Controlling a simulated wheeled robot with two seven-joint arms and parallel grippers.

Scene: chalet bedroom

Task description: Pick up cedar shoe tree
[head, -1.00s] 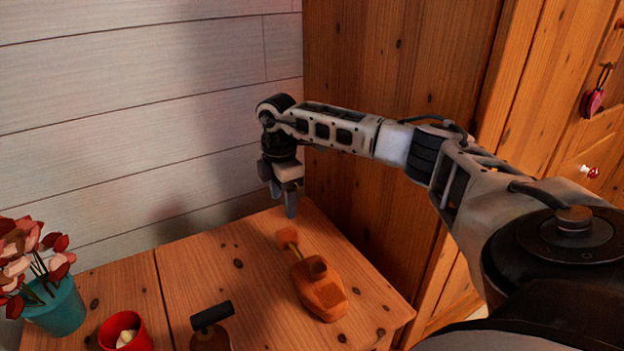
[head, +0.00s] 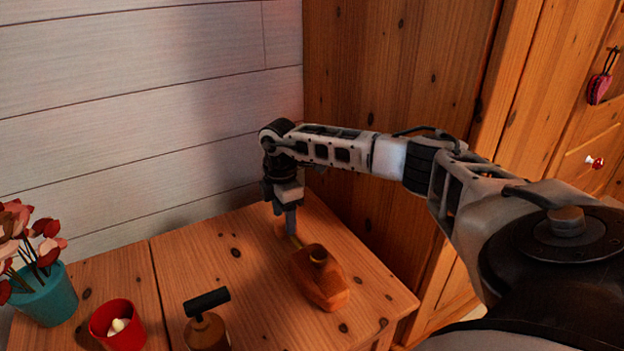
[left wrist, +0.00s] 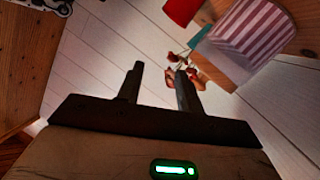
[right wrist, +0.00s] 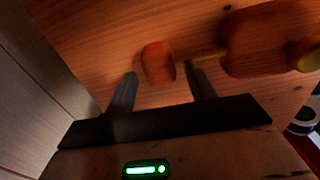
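The cedar shoe tree (head: 322,284) lies on the wooden tabletop, an orange-brown toe block with a knob, joined by a thin yellowish rod to a small heel block. My right gripper (head: 287,222) points down at the heel end and partly hides the heel block in the head view. In the right wrist view the heel block (right wrist: 158,62) shows ahead of and between the spread fingers of the right gripper (right wrist: 161,86); contact cannot be told. My left gripper (left wrist: 159,88) is open and empty in its wrist view, and out of the head view.
On the tabletop (head: 205,262) stand a brown object with a black handle (head: 207,325), a red cup (head: 118,325) and a teal pot of flowers (head: 45,293). The white plank wall (head: 130,110) and wooden wardrobe side (head: 390,100) close in the corner.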

